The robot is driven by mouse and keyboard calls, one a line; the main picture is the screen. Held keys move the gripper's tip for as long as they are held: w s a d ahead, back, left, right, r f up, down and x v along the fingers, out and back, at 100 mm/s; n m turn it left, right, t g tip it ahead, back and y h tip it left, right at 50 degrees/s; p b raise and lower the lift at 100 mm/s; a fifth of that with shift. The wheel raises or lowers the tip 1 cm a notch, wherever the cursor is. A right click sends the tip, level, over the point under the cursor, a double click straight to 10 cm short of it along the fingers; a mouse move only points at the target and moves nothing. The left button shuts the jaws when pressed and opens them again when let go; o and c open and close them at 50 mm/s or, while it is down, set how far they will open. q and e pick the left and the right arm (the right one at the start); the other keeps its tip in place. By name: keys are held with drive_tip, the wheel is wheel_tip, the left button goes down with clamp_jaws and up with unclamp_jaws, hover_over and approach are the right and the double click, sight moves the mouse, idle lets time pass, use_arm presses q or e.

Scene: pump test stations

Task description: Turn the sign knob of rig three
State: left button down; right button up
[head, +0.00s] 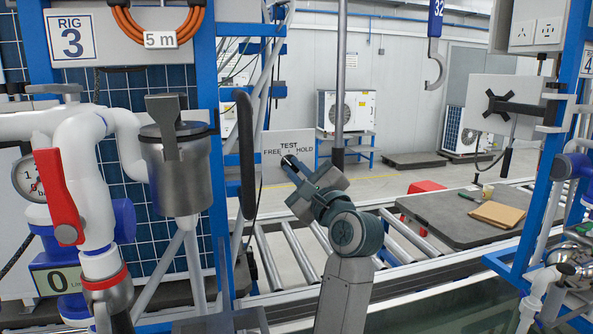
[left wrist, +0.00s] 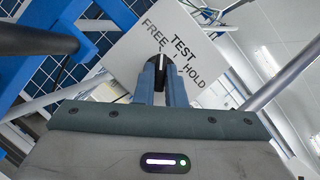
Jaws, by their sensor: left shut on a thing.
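The sign of rig three is a pale plate (head: 272,178) lettered TEST, FREE and HOLD, at the middle of the head view; it also shows in the left wrist view (left wrist: 135,45). Its black knob (left wrist: 160,60) has a white line on its face, which runs up toward the word FREE in the left wrist view. My left gripper (head: 291,167) is shut on the knob, its two blue-grey fingers (left wrist: 161,70) on either side of it. The fingers cover part of the knob. My right gripper is not in view.
Rig three's white pipes with a red lever (head: 58,195) and a steel canister (head: 177,165) stand on the left. A dark padded bar (head: 245,155) hangs left of the sign. A roller conveyor (head: 300,255) runs below. A grey post (head: 341,70) rises behind my gripper.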

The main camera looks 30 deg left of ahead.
use_arm(q)
drive_tip(key=m+t, duration=0.1)
drive_tip(key=m, duration=0.1)
drive_tip(key=shift+m+p, duration=0.35)
drive_tip(key=shift+m, duration=0.05)
drive_tip(key=shift+s+a+r+m+t+p, duration=0.1)
drive_tip(key=shift+m+t+p, duration=0.55)
drive_tip(key=shift+m, duration=0.45)
drive_tip(key=shift+m+t+h+p, duration=0.4)
drive_tip(key=shift+m+t+p, duration=0.35)
drive_tip(key=shift+m, duration=0.35)
drive_tip(key=shift+m+t+h+p, duration=0.3)
drive_tip(key=shift+m+h+p, duration=0.1)
drive_tip(key=shift+m+p, duration=0.55)
drive_tip(key=shift+s+a+m+t+p, duration=0.1)
drive_tip(key=shift+m+t+p, duration=0.2)
drive_tip(key=shift+m+p, duration=0.35)
drive_tip(key=shift+m+t+h+p, duration=0.35)
drive_tip(key=shift+m+t+h, duration=0.05)
drive_tip(key=shift+m, duration=0.4)
drive_tip(key=shift+f, duration=0.2)
drive_tip(key=c, duration=1.5)
unclamp_jaws()
